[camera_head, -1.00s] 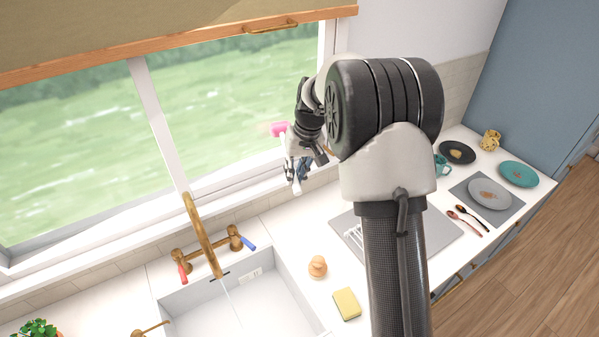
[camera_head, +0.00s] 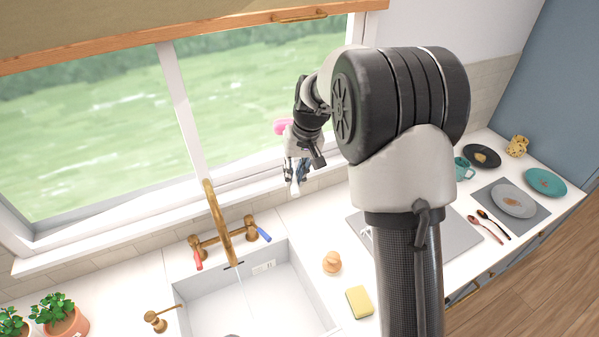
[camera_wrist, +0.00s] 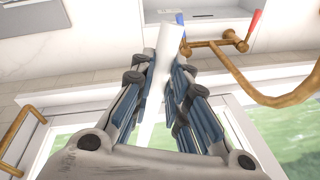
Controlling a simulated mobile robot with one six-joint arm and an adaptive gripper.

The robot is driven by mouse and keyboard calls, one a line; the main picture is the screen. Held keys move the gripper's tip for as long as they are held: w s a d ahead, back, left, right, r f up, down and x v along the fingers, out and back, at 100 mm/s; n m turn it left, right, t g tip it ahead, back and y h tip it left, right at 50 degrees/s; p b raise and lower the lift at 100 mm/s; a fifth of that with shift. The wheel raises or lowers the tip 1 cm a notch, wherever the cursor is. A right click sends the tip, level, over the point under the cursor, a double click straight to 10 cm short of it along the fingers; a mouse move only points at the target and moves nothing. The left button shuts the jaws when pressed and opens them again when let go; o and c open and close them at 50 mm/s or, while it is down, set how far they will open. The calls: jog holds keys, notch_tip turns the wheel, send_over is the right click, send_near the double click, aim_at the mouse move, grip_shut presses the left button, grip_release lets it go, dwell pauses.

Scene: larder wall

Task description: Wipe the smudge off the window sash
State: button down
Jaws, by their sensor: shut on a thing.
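The window sash (camera_head: 235,105) with its glass pane is behind my gripper in the head view, to the right of the white upright. My gripper (camera_head: 297,165) is in front of the lower right part of this pane. It is shut on a tool with a white handle (camera_wrist: 168,48), which stands between the blue-padded fingers in the wrist view (camera_wrist: 160,85). A pink part (camera_head: 283,126), seemingly the tool's head, shows beside my gripper against the glass. I cannot tell whether it touches the pane. I cannot make out a smudge; my arm covers the right edge.
A brass tap (camera_head: 219,222) with running water stands over the white sink (camera_head: 205,290), left of my gripper. A yellow sponge (camera_head: 359,302) and a wooden knob-like item (camera_head: 332,262) lie on the counter. Plates (camera_head: 513,201) are at right, potted plants (camera_head: 60,316) at left.

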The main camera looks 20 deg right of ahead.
jog(key=shift+s+a+r+p, duration=0.65)
jog(key=shift+a+r, duration=0.65)
jog(key=shift+a, duration=1.95)
jog(key=shift+w+d+f, duration=0.1)
jog(key=shift+w+d, duration=0.15)
jog(key=shift+d, duration=0.9)
jog(key=shift+w+d+r, duration=0.1)
jog(key=shift+w+d, duration=0.1)
jog(key=shift+d, duration=0.9)
jog(key=shift+w+d+f, duration=0.1)
jog(key=shift+w+d, duration=0.15)
jog(key=shift+d, duration=0.9)
jog(key=w+d+p, duration=0.2)
jog(key=d, duration=0.8)
jog(key=shift+s, duration=0.1)
jog(key=shift+s+d+b, duration=0.2)
jog(key=shift+s+b, duration=0.3)
jog(key=shift+s, duration=0.45)
jog(key=shift+s+d+b, duration=0.15)
jog(key=shift+s+b, duration=0.3)
jog(key=shift+s, duration=0.5)
jog(key=shift+s+d+b, duration=0.2)
jog(key=shift+s+b, duration=0.3)
jog(key=shift+s, duration=0.45)
